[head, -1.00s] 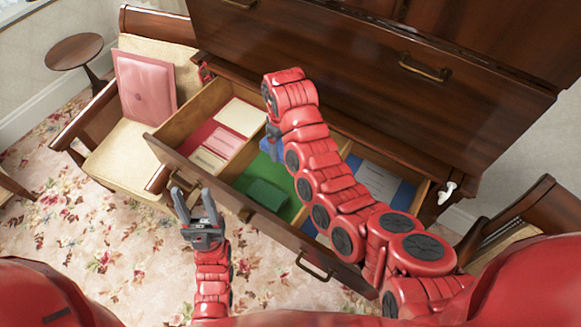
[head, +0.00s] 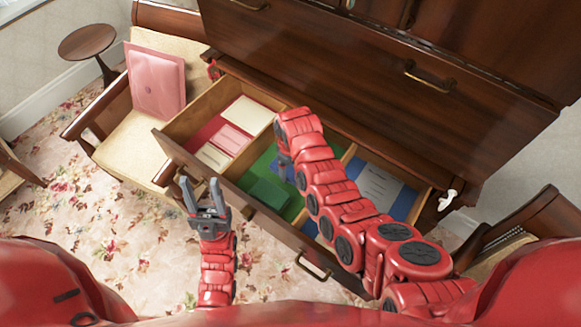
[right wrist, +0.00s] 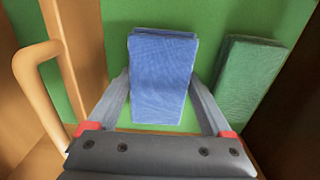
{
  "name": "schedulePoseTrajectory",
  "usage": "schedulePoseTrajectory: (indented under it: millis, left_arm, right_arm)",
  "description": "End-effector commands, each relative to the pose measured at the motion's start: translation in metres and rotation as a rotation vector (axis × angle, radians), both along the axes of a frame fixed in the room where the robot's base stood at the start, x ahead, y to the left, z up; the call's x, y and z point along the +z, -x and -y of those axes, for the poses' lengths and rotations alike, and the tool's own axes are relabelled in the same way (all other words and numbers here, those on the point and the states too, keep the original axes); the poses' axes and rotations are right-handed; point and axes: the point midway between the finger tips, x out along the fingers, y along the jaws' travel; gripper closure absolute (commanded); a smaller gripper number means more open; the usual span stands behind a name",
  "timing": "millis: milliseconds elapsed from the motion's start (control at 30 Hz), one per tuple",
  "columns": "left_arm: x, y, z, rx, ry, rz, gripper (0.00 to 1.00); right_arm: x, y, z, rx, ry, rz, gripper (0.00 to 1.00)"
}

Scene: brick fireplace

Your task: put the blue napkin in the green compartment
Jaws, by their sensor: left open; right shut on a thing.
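The blue napkin (right wrist: 160,75) is between the fingers of my right gripper (right wrist: 160,108), which is shut on it. Beneath it is the green compartment (right wrist: 225,20), the middle section of the open drawer; whether the napkin touches its floor I cannot tell. In the head view my right gripper (head: 284,160) is over that compartment (head: 262,162), with only a little of the blue napkin (head: 287,172) showing beside my arm. My left gripper (head: 204,196) is open and empty in front of the drawer.
A folded green cloth (head: 268,193) lies in the green compartment, right of the napkin in the wrist view (right wrist: 247,75). The red compartment (head: 206,131) on the left holds pale and pink items. The blue compartment (head: 402,204) on the right holds a pale sheet (head: 378,184).

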Motion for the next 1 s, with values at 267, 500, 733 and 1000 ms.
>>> schedulePoseTrajectory:
  millis: [267, 500, 733, 1000]
  left_arm:
    - [0.002, 0.000, 0.000, 0.000, 0.000, 0.000, 0.50]
    - [0.000, 0.000, 0.000, 0.000, 0.000, 0.000, 0.50]
    - [0.000, 0.000, 0.000, 0.000, 0.000, 0.000, 0.50]
    - [-0.003, 0.000, 0.000, 0.000, 0.000, 0.000, 0.50]
  right_arm:
    - [-0.006, 0.001, 0.000, -0.001, -0.001, -0.001, 0.71]
    - [-0.009, 0.001, 0.000, -0.001, -0.001, -0.001, 0.05]
    - [-0.009, 0.001, 0.000, -0.001, -0.001, -0.001, 0.00]
    - [0.005, -0.001, -0.001, 0.000, -0.003, 0.003, 0.00]
